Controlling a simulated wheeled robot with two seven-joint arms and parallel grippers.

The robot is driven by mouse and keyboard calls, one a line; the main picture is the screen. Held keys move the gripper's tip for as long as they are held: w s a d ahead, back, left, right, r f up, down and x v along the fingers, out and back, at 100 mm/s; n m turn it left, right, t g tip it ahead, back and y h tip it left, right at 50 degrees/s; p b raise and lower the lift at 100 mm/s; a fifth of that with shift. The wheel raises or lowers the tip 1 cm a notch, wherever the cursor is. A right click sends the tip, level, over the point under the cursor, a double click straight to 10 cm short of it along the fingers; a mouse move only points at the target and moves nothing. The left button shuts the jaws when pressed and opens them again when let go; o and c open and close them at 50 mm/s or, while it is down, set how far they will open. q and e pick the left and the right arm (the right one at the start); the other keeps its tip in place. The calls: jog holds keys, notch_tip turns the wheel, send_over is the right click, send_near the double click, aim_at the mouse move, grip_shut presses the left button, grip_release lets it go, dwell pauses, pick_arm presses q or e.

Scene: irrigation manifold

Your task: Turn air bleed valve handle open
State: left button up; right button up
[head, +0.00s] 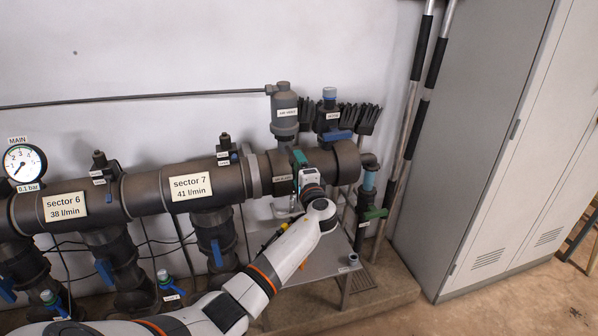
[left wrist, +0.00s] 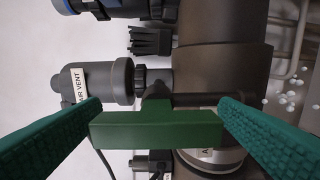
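The air bleed valve handle is a flat green bar (left wrist: 157,130) on a short dark green stem, in the left wrist view. It lies crosswise in front of the dark pipe. My left gripper (left wrist: 160,108) is open, with one green ridged finger at each end of the bar. I cannot tell whether the fingers touch it. In the head view my left gripper (head: 301,167) is at the pipe beside the air vent (head: 284,112), and it largely hides the handle. The grey air vent (left wrist: 98,82) is left of the handle in the wrist view. My right gripper is not in view.
The main pipe (head: 145,192) runs along the wall, with blue-handled valves below it. Another green-handled valve (head: 376,213) hangs at its right end. A small grey table (head: 325,262) stands below. A grey cabinet (head: 490,150) and leaning poles (head: 415,90) stand at the right.

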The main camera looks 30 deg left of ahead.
pick_arm(q)
jog(key=v, duration=1.2)
jog(key=shift+b, duration=0.45)
